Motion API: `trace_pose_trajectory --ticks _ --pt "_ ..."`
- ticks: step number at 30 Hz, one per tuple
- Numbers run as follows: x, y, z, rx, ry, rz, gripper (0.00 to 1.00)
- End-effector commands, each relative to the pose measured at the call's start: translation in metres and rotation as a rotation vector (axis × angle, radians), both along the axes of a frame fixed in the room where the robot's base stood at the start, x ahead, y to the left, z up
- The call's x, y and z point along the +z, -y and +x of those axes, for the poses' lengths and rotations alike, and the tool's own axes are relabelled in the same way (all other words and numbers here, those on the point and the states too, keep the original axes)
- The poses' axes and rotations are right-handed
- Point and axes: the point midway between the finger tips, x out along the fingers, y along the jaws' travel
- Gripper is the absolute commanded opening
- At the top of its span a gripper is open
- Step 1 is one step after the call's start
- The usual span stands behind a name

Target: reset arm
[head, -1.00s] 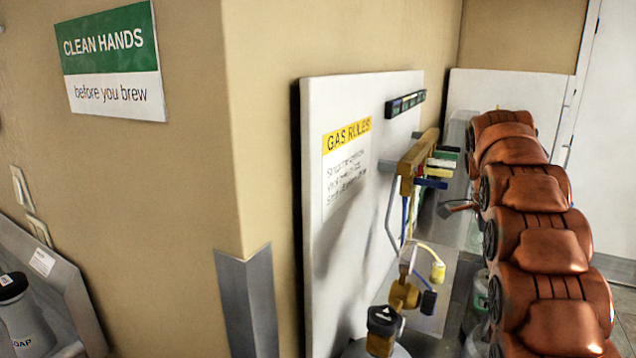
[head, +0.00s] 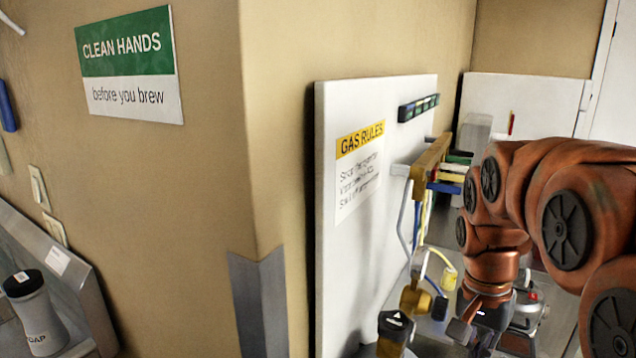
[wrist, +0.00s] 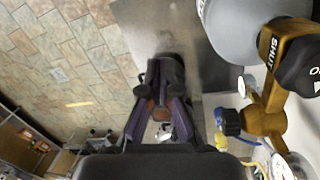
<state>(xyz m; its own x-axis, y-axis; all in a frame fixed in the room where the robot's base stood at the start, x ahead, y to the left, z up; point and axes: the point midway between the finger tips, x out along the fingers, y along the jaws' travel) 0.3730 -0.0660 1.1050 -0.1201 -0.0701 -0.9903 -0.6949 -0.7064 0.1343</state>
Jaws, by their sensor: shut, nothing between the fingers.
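My copper-coloured arm fills the right side of the head view, bent over with its end hanging down. My gripper (wrist: 164,72) shows in the wrist view with its dark fingers together and nothing held. In the head view only part of the dark wrist end shows low down, and the fingertips are hard to make out there. A brass valve (wrist: 268,105) with a black cap and a SHUT label is to the right of my gripper in the wrist view, apart from it. The valve also shows in the head view (head: 415,299), left of the arm's end.
A grey cylinder (wrist: 242,25) stands beside the valve. A white GAS RULES board (head: 345,240) and a brass manifold (head: 428,165) with hoses are left of the arm. A wall corner (head: 262,300) juts out nearer. A soap bottle (head: 35,315) is far left. Tiled floor (wrist: 60,60) is open.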

Motion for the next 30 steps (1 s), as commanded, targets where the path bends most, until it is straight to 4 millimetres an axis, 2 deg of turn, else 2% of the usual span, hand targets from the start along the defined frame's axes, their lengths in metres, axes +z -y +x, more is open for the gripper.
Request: trace_pose_trajectory --ticks 1,9,15,18,24,30 --pt "-0.004 -0.007 -0.016 0.056 -0.007 0.012 0.00" --pt "-0.036 -0.038 -0.090 0.371 -0.037 0.086 0.00" --pt "-0.062 -0.056 -0.142 0.592 -0.053 0.137 0.00" --pt "-0.073 -0.061 -0.162 0.677 -0.056 0.154 0.00" --pt "-0.085 -0.066 -0.181 0.761 -0.062 0.173 0.00" --pt "-0.086 -0.067 -0.182 0.769 -0.062 0.175 0.00"
